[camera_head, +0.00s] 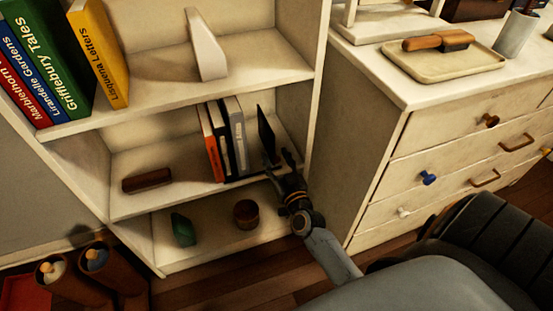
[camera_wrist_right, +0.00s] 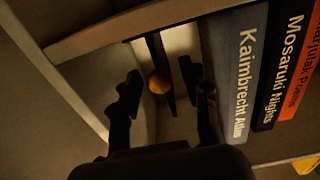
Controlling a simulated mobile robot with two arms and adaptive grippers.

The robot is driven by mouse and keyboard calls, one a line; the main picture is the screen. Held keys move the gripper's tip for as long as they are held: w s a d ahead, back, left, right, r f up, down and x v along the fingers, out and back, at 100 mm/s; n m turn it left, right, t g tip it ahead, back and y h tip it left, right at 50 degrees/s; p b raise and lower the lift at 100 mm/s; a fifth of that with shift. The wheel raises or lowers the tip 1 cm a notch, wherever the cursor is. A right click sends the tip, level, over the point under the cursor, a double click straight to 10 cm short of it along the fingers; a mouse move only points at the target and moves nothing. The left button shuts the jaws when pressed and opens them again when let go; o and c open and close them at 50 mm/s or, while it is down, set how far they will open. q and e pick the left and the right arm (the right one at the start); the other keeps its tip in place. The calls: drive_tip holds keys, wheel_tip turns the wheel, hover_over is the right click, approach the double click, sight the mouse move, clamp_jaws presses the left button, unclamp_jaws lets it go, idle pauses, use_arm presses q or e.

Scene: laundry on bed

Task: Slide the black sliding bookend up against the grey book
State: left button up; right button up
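The black bookend (camera_head: 266,134) stands upright on the middle shelf, right of the books. In the right wrist view the bookend (camera_wrist_right: 157,50) is a thin dark plate with a round orange knob (camera_wrist_right: 158,83). The grey book (camera_head: 236,136) is the rightmost of a short row; it also shows in the right wrist view (camera_wrist_right: 236,70), with a gap between it and the bookend. My right gripper (camera_head: 283,160) is at the shelf front by the bookend. Its fingers (camera_wrist_right: 161,85) are apart, one on each side of the knob, without visible contact. My left gripper is not in view.
A black book (camera_wrist_right: 282,65) and an orange book (camera_head: 210,145) stand left of the grey one. The shelf's right side wall (camera_head: 318,80) is close to my gripper. A brown box (camera_head: 147,180) lies farther left on the shelf. A dresser (camera_head: 372,150) stands right.

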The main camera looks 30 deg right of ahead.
clamp_jaws()
drive_tip(key=a+p, duration=0.1)
drive_tip(key=a, duration=0.2)
drive_tip(key=shift+w+a+r+p, duration=0.1)
drive_tip(key=shift+w+r+p, duration=0.05)
drive_tip(key=shift+w+p, duration=0.2)
drive_tip(key=shift+w+a, duration=0.1)
drive_tip(key=shift+a, duration=0.15)
drive_tip(key=shift+o, duration=0.7)
unclamp_jaws()
drive_tip(key=v, duration=1.2)
